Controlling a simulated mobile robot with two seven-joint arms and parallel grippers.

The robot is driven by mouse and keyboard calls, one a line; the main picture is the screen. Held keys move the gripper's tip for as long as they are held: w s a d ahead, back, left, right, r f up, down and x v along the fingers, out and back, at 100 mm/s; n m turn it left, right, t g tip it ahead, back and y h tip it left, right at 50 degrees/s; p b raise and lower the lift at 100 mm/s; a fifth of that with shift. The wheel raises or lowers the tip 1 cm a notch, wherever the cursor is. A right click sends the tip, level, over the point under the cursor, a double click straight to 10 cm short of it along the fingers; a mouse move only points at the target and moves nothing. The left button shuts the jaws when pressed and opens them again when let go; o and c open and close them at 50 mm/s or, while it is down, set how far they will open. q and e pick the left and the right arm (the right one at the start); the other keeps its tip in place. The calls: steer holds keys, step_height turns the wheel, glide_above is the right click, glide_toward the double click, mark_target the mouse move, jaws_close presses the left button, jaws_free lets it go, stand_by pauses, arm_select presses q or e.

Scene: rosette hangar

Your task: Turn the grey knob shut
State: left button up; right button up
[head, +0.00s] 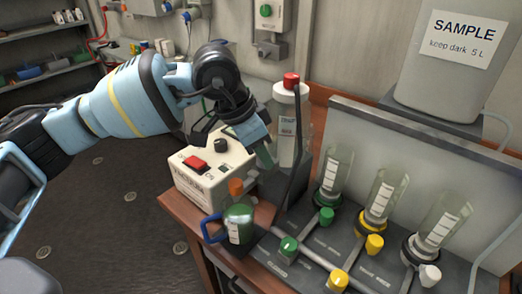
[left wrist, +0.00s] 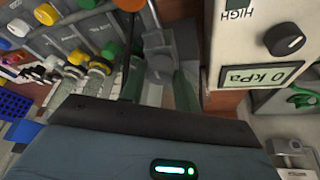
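A dark grey knob (head: 221,146) sits on top of the cream vacuum box (head: 205,182), behind its red switch (head: 196,163). In the left wrist view a dark knob with a light pointer line (left wrist: 285,40) shows on the box's panel, beside a display reading 0 kPa (left wrist: 262,75). A pale whitish knob (head: 429,275) is on the right-hand valve column. My left gripper (head: 264,155) points down just right of the box's knob, apart from it. My right gripper is not in view.
A red-capped clear bottle (head: 288,120) stands close behind my left gripper. A blue-handled jug (head: 238,225) stands in front of the box. Green (head: 288,245) and yellow (head: 338,281) knobs and glass tubes (head: 380,190) fill the right side. A grey SAMPLE tank (head: 440,85) stands behind.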

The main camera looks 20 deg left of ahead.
arm_select(q)
steer(key=shift+o, duration=0.4)
steer(key=v, duration=0.7)
steer(key=shift+r, duration=0.35)
steer(key=shift+s+a+f, duration=0.1)
steer(key=shift+s+a, duration=0.05)
